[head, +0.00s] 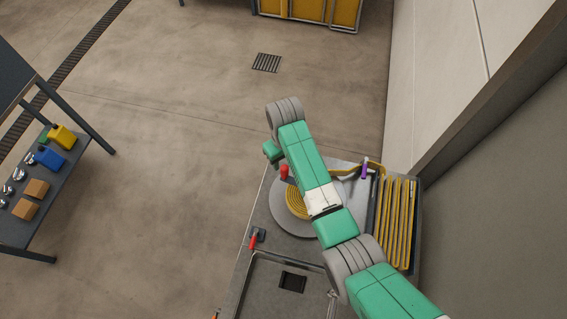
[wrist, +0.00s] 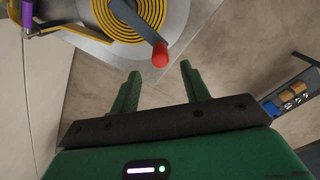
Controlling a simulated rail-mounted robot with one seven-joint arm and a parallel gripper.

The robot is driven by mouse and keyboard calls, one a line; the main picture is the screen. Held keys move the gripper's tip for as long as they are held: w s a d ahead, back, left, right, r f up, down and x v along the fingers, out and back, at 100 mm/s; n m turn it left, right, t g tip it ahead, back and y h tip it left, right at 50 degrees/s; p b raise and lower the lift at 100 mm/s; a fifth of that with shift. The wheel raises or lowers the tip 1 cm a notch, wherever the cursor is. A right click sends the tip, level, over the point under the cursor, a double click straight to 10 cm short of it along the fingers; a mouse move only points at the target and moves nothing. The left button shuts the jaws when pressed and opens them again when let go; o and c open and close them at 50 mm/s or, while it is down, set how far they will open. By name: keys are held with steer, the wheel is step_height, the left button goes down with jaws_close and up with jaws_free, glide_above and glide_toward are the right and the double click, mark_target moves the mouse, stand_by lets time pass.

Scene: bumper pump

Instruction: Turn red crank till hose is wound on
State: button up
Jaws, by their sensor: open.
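The red crank knob (head: 285,172) stands on a grey crank arm over the reel. In the wrist view, the red knob (wrist: 160,54) shows just beyond the fingertips, roughly between them in the picture. My gripper (wrist: 160,71) is open and empty, apart from the knob. Yellow hose (head: 296,203) lies in coils on the round grey reel (head: 322,231), partly hidden by my arm. More yellow hose (head: 396,225) lies in long folds in a dark tray at the right. The hose passes a purple guide (head: 364,170) between tray and reel.
A red-handled part (head: 253,241) sits on the bench's left edge, near a sunken basin (head: 270,290). A wall (head: 440,70) runs close along the right. A shelf with yellow and blue cans (head: 48,158) stands far left. The floor between is clear.

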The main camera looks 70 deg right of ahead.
mark_target(284, 167)
step_height(284, 167, down, 7)
steer(key=shift+r, duration=0.2)
jaws_close()
